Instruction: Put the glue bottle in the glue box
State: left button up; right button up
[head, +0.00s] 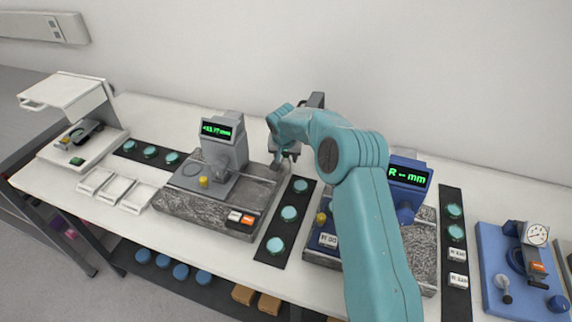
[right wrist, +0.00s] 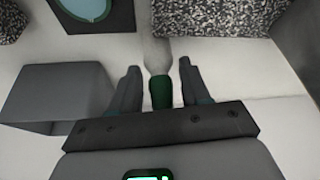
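My right gripper (head: 286,160) is at the back of the bench, between the grey gauge and the blue gauge. In the right wrist view its two fingers (right wrist: 158,78) stand apart. A pale bottle (right wrist: 157,55) with a green end (right wrist: 161,92), apparently the glue bottle, lies in line between them, with a gap visible on each side. In the head view I cannot make the bottle out behind my arm. A plain grey box (right wrist: 58,95) is left of the fingers in the wrist view; I cannot tell whether it is the glue box. My left gripper is not in view.
A grey gauge on a granite base (head: 177,205) stands left of my right arm, a blue gauge (head: 408,170) right of it. A dark strip with teal discs (head: 289,214) lies between. White trays (head: 115,191) and a blue dial stand (head: 495,245) are farther out.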

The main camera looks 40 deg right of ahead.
jog(key=c, duration=0.7)
jog(key=shift+o, duration=0.2)
jog(key=shift+r, duration=0.1)
